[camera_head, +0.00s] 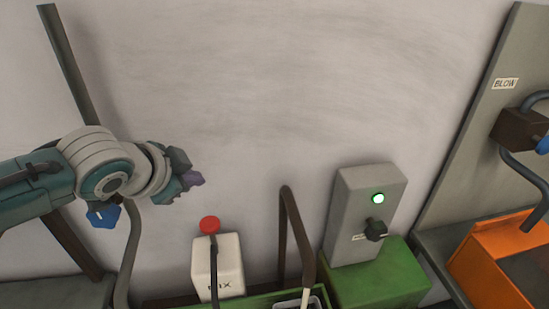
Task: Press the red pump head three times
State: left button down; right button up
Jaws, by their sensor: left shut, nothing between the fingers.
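The red pump head (209,225) sits on top of a white box-shaped container (230,266) with dark lettering, low in the middle of the head view. A thin dark tube runs down the container's front from the pump head. My left gripper (197,179) is above and slightly left of the pump head, apart from it. Its purple-grey fingers are shut with nothing between them. My right gripper is not in view.
A grey control box (352,205) with a lit green button and a black knob stands on a green block (385,280) at right. A dark bent pipe (285,235) rises between it and the container. An orange bin (485,262) and a panel marked BLOW (475,130) are far right.

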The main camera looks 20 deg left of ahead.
pick_arm(q)
jog(key=b, duration=0.8)
send_over(207, 222)
jog(key=s, duration=0.1)
notch_tip(207, 222, down, 8)
jog(key=shift+d+r, duration=0.1)
jog(key=shift+r, duration=0.1)
jog(key=shift+f, duration=0.6)
jog(key=shift+f+b, duration=0.1)
jog(key=shift+b, duration=0.2)
dwell(0.6)
jog(key=shift+f, duration=0.3)
jog(key=shift+f+b, duration=1.25)
jog(key=shift+f, duration=0.05)
dwell(1.0)
jog(key=shift+r, duration=0.1)
notch_tip(207, 222, up, 2)
jog(key=p, duration=0.3)
jog(key=shift+s+r, duration=0.1)
jog(key=shift+r, duration=0.15)
jog(key=shift+r+p, duration=0.35)
